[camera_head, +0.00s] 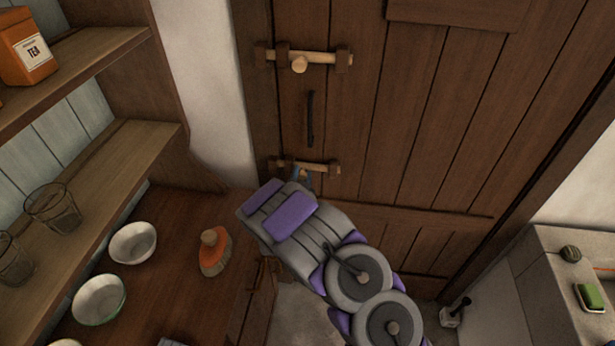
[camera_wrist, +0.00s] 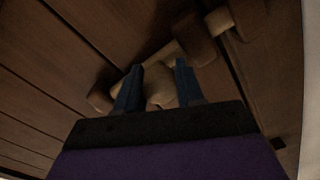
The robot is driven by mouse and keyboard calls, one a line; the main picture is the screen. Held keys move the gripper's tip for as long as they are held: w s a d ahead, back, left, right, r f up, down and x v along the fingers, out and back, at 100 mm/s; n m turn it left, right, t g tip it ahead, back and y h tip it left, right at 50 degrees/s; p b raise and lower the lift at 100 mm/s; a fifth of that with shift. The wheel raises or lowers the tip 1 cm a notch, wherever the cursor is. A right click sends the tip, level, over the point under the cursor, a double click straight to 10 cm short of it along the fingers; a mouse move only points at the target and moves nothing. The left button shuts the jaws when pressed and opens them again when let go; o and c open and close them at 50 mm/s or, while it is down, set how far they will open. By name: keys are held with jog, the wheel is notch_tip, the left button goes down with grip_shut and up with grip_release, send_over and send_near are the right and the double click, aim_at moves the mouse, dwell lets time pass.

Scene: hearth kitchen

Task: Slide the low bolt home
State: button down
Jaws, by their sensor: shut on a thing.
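The low bolt (camera_head: 322,168) is a pale wooden bar lying across dark brackets on the brown plank door (camera_head: 400,130). My gripper (camera_head: 302,172) is at the low bolt, and my arm hides part of it in the head view. In the wrist view my gripper (camera_wrist: 158,86) has its blue fingers on either side of the bolt's pale round knob (camera_wrist: 160,88), shut on it. The low bolt's bar (camera_wrist: 164,54) runs between two brackets there. Whether its end sits in the frame bracket is unclear in both views.
An upper bolt (camera_head: 322,57) with a round knob and a dark handle (camera_head: 311,118) are on the door above. Shelves at left hold glasses (camera_head: 52,208) and a tea tin (camera_head: 27,48). A stone ledge (camera_head: 535,270) is at right.

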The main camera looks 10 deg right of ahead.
jog(key=shift+a, duration=0.2)
jog(key=c, duration=1)
grip_release()
jog(key=shift+w, duration=0.1)
jog(key=shift+c, duration=0.2)
jog(key=o, duration=0.3)
jog(key=shift+a, duration=0.15)
jog(key=shift+o, duration=0.2)
jog(key=shift+s, duration=0.4)
jog(key=p+v, duration=0.2)
jog(key=v, duration=1.4)
jog(key=shift+s, duration=0.3)
jog(key=shift+w+a, duration=0.1)
jog(key=shift+a, duration=0.05)
